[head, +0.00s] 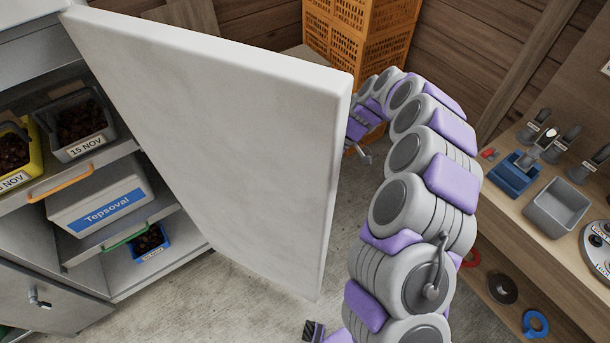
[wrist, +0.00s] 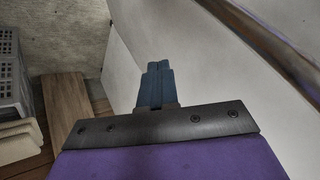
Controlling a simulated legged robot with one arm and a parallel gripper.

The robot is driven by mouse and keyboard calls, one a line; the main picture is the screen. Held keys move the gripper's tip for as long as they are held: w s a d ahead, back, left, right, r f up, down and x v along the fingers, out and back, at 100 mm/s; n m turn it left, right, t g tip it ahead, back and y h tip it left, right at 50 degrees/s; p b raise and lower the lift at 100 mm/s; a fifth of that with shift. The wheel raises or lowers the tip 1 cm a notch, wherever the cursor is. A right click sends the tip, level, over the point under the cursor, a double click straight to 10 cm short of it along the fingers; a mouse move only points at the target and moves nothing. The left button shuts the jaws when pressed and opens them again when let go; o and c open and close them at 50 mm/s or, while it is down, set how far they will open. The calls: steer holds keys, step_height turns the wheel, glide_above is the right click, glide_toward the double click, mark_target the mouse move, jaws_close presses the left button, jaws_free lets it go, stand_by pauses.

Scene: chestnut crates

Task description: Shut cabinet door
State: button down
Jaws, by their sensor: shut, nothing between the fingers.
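The cabinet door (head: 215,125) is a thick pale panel that stands wide open across the middle of the head view. The cabinet (head: 160,278) is at the left with its shelves exposed. My arm reaches along the right of the door, and its far end is partly hidden behind the door's edge. In the wrist view my gripper (wrist: 158,72) has its dark fingers together and empty. It points along the pale door face (wrist: 215,70); I cannot tell whether it touches. A metal bar (wrist: 275,40) crosses the upper right of the wrist view.
The shelves hold a yellow bin (head: 35,158), a grey bin (head: 78,125), a lidded box (head: 100,205) and a blue bin (head: 150,243). Orange crates (head: 360,40) stand behind the door. A wooden bench (head: 535,235) with tools is at the right. Concrete floor (head: 240,300) shows below the door.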

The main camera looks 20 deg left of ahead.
steer(key=s+a+f+b, duration=0.1)
steer(key=s+a+f, duration=0.5)
steer(key=s+f, duration=0.1)
steer(key=shift+a, duration=0.15)
stand_by(0.5)
